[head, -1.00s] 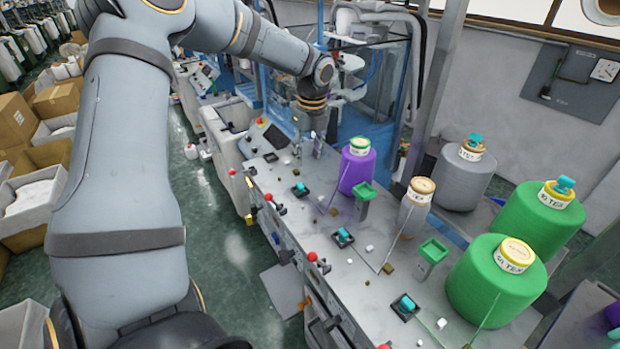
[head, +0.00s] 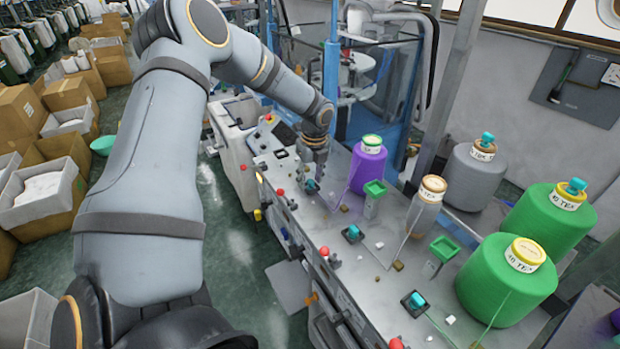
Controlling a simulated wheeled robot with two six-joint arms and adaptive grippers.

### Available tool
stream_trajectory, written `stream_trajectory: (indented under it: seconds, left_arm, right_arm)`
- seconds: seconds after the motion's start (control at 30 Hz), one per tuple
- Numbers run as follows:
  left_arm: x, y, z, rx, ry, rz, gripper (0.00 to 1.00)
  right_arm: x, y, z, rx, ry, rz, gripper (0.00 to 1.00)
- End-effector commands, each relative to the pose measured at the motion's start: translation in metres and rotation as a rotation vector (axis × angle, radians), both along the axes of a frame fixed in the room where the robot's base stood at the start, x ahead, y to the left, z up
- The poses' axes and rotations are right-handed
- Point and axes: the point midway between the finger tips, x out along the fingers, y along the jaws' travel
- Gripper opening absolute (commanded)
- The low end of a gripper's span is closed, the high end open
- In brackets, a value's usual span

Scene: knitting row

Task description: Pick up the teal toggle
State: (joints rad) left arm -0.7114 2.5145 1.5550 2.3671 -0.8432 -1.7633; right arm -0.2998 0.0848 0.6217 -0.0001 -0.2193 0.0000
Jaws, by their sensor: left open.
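Several teal toggles sit on square black bases along the grey machine top (head: 372,262). The farthest teal toggle (head: 311,186) is just below my left gripper and partly hard to make out. Another teal toggle (head: 352,232) is in the middle, and a nearer teal toggle (head: 416,300) is toward the front. My left gripper (head: 315,170) is open and points down close above the farthest toggle. The fingertips are small, and I cannot tell whether they touch it. My right gripper is not in view.
A purple yarn cone (head: 368,170) stands right of my left gripper, with a green-topped post (head: 374,190) nearby. Large green cones (head: 500,285) and a grey cone (head: 473,180) stand at right. Red knobs (head: 324,251) line the machine's left edge. Boxes (head: 67,95) stand at far left.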

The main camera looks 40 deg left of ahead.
Motion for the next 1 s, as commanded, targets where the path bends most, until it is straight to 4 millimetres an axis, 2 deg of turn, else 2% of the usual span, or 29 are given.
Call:
stream_trajectory:
  seconds: [0.13, 0.4, 0.83, 1.0]
  left_arm:
    - [0.000, 0.000, -0.001, 0.000, -0.001, 0.000, 0.41]
    - [0.000, 0.000, 0.000, 0.000, 0.000, 0.000, 0.05]
    - [0.000, 0.000, 0.002, 0.000, -0.001, 0.001, 0.05]
    - [0.002, 0.000, 0.020, -0.001, -0.006, 0.001, 0.05]
  right_arm:
    - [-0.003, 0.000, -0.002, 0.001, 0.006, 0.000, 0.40]
    - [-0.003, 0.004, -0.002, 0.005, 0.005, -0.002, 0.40]
    - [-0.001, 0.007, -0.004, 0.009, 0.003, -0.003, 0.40]
    - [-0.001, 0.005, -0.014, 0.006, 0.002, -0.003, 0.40]
